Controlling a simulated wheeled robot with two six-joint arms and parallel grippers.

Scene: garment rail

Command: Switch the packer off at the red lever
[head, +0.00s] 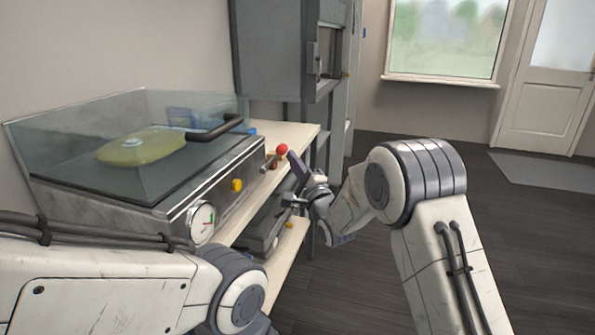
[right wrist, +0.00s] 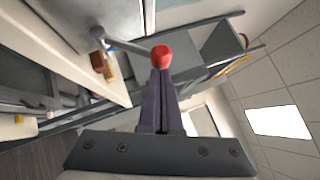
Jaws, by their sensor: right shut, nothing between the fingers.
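The packer (head: 150,205) stands at the left with its clear lid down over a yellowish item. Its red lever (head: 282,149) is a ball on a short grey rod at the packer's right end. In the right wrist view the red ball (right wrist: 162,56) is right at the fingertips, and its rod runs to a grey pivot at upper left. My right gripper (head: 292,156) is shut and empty, its tips beside the ball; I cannot tell whether they touch. It also shows in the right wrist view (right wrist: 161,75). My left gripper is out of view; only my left arm shows.
The packer's front has a round gauge (head: 202,222) and a yellow knob (head: 237,185). A pale bench (head: 298,133) carries it, with a lower shelf beneath. A grey cabinet (head: 275,60) stands behind. The dark floor (head: 520,240) at right is clear.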

